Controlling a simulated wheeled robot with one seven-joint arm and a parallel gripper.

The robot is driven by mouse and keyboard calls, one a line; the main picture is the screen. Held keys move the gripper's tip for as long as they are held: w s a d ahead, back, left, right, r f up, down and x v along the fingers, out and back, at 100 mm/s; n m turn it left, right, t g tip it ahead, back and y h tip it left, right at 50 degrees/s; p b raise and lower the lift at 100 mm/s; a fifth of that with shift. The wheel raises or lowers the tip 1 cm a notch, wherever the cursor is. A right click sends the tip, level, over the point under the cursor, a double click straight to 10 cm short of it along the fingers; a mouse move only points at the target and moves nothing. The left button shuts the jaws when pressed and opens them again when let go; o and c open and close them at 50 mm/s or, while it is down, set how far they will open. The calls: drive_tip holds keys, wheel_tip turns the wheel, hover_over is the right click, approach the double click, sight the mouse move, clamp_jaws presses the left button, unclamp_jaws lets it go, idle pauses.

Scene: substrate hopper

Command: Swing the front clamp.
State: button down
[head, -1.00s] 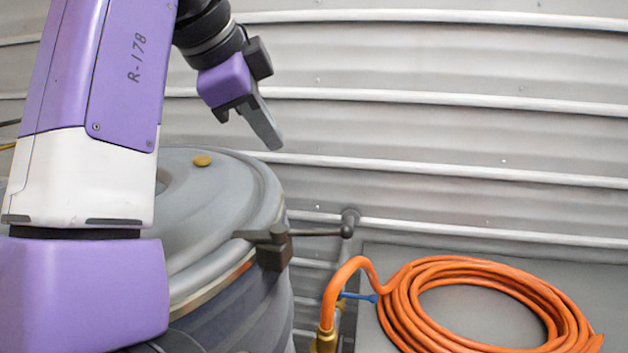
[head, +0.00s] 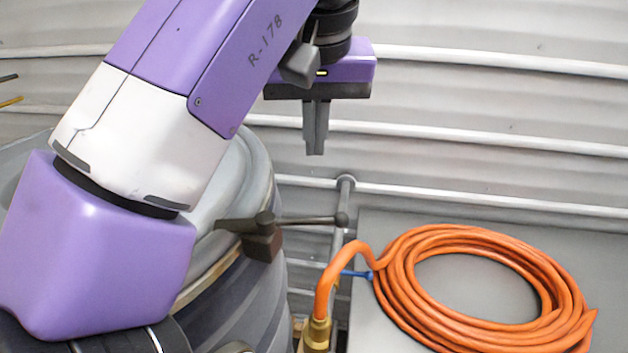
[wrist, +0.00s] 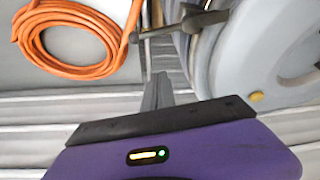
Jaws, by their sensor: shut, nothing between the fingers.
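The front clamp (head: 262,240) is a dark block on the rim of the grey hopper, with a rod-like handle (head: 305,221) pointing right and ending in a dark ball knob (head: 341,220). A short arm of the clamp reaches left over the lid (head: 240,165). My gripper (head: 315,152) is shut and empty, pointing down. In the head view it appears above the handle, apart from it. In the wrist view the clamp (wrist: 200,20) shows at the top, beyond the shut fingers (wrist: 155,82). My arm hides much of the lid.
A coiled orange hose (head: 480,290) lies on a grey surface (head: 385,240) to the right, its end on a brass fitting (head: 317,335) near the clamp. A blue lever (head: 356,274) sits beside it. A ribbed metal wall (head: 500,110) stands behind. A yellow knob (wrist: 257,97) is on the lid.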

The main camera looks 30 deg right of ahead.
sight(317, 221)
wheel_tip(317, 221, down, 10)
drive_tip(key=b, duration=0.7)
drive_tip(key=shift+s, duration=0.25)
drive_tip(key=shift+a, duration=0.15)
drive_tip(key=shift+s+a+r+m+p, duration=0.2)
drive_tip(key=shift+s+m+p, duration=0.35)
drive_tip(key=shift+m, duration=0.25)
drive_tip(key=shift+s+a+m+h+p, duration=0.25)
drive_tip(key=shift+s+m+h+p, duration=0.25)
drive_tip(key=shift+m+p, duration=0.2)
drive_tip(key=shift+s+a+f, duration=0.15)
drive_tip(key=shift+s+f, duration=0.05)
drive_tip(key=shift+s, duration=0.1)
drive_tip(key=shift+w, duration=0.1)
